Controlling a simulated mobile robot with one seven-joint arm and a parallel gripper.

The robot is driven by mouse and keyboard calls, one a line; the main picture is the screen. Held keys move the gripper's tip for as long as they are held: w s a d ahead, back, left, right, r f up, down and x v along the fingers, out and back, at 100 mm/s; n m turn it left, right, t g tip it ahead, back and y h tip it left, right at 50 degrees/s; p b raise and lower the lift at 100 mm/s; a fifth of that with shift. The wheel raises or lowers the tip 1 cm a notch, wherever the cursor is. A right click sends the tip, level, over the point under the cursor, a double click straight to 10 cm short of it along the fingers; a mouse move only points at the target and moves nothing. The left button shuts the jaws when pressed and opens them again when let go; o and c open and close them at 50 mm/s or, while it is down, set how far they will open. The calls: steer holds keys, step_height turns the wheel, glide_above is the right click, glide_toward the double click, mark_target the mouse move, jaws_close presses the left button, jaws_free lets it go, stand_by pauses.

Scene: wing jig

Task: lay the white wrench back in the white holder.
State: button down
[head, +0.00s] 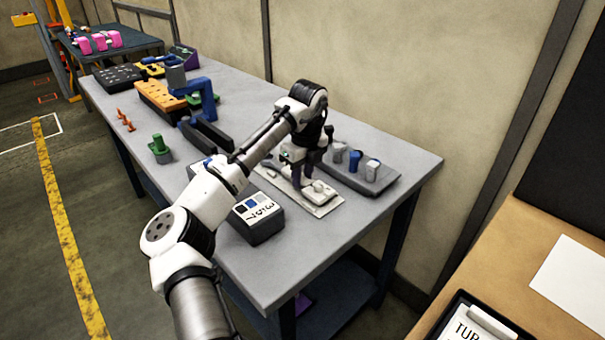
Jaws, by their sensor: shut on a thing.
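The white holder (331,209) is a long, flat, pale tray on the grey table, near its right end. My gripper (308,184) points down over the holder's front half and is shut on the white wrench (319,190). The wrench's pale, rounded end shows just right of the fingers, above the holder. The arm and fingers hide much of the wrench. I cannot tell whether it touches the holder or hangs slightly above it.
A dark grey tray (384,188) with several upright grey and blue pieces stands close behind the holder. An orange block (160,97) and blue fixture (203,92) are farther back. The table's right end (410,170) is clear.

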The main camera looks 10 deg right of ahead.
steer(key=shift+f, duration=0.4)
steer(key=c, duration=1.1)
jaws_free()
steer(key=shift+f, duration=0.1)
